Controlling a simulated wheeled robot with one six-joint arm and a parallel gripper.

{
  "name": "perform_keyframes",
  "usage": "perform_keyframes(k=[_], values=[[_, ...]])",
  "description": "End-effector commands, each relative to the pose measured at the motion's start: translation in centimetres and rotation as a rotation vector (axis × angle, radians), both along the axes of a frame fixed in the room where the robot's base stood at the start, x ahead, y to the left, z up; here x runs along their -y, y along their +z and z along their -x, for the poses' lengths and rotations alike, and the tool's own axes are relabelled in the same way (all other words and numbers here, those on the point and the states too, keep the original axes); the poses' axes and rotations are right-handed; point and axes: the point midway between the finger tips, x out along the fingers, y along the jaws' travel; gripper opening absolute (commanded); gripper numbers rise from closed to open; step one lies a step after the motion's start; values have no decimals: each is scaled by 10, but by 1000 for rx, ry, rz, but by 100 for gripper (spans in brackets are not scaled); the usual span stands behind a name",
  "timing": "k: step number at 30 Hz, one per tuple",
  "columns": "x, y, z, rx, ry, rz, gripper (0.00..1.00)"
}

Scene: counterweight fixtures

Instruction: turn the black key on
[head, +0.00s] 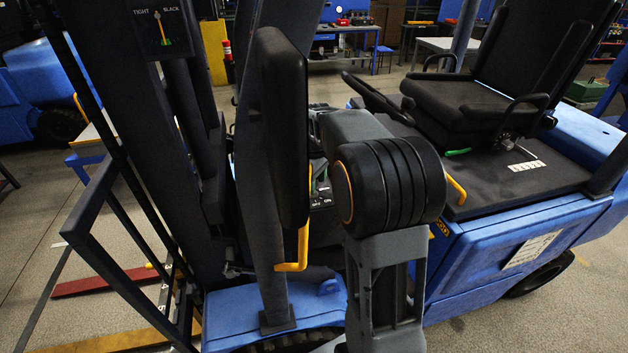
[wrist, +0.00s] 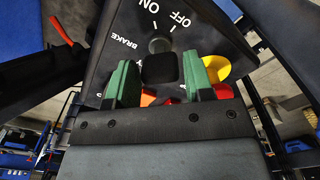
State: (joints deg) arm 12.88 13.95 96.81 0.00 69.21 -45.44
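In the wrist view the black key (wrist: 160,69) stands out from a round grey lock (wrist: 159,45) on a dark panel (wrist: 210,35). White ON, OFF and BRAKE labels are printed around it. My gripper (wrist: 158,82) is open, with one green-padded finger on each side of the key. Gaps show between the key and both fingers, so it is not gripped. I cannot tell which label the key points at. In the head view part of the labelled panel (head: 322,199) shows behind my arm; the key and gripper cannot be made out there.
Red, orange and yellow parts (wrist: 216,68) sit on the panel close behind the fingers. A red-tipped lever (wrist: 62,30) is at upper left. In the head view the blue forklift's dark mast (head: 180,140), a yellow handle (head: 295,254) and the seat (head: 470,105) surround the panel.

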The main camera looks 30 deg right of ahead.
Motion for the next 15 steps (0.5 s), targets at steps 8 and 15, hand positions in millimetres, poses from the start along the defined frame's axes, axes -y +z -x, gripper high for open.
perform_keyframes(k=[8,15], values=[[0,0,0,0,1,0,64],[0,6,-1,3,2,1,64]])
